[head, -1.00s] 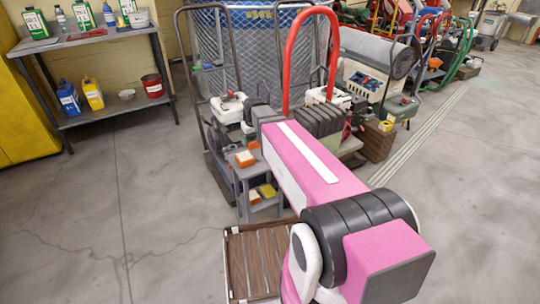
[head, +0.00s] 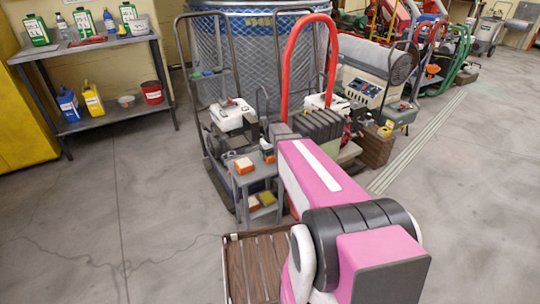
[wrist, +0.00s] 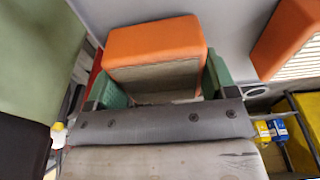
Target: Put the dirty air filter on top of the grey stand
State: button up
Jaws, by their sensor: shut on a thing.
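My gripper (wrist: 158,82) is shut on the dirty air filter (wrist: 155,40), an orange block with grey, stained pleats, held between two green fingers in the wrist view. In the head view the held filter (head: 267,145) shows as a small orange patch at the far end of my arm, which hides most of the gripper. The grey stand (head: 262,176) is a small two-level stand just left of my arm. Another orange filter (head: 244,166) sits on its top. That filter, with paler pleats, also shows at the right of the wrist view (wrist: 290,40).
The stand's lower shelf holds an orange block (head: 253,203) and a yellow-green block (head: 267,198). A red curved tube (head: 290,60) and white-topped machines (head: 232,115) stand close behind. A brown slatted platform (head: 258,265) is in front. The floor at left is clear.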

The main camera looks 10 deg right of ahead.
aim_at(272, 154)
jog(key=shift+f, duration=0.35)
jog(key=shift+f, duration=0.1)
jog(key=o, duration=0.8)
jog(key=shift+o, duration=0.2)
notch_tip(272, 154, up, 12)
jog(key=s, duration=0.2)
jog(key=s+a+f+m+g, duration=0.1)
jog(key=s+f, duration=0.2)
jog(key=s, duration=0.7)
jog(key=s+f+m, duration=0.2)
jog(key=s+f, duration=0.1)
jog(key=s, duration=0.6)
jog(key=shift+s+a+m+g+h, duration=0.3)
jog(key=shift+s+a+g, duration=0.05)
jog(key=shift+s+g, duration=0.05)
jog(key=shift+f, duration=0.1)
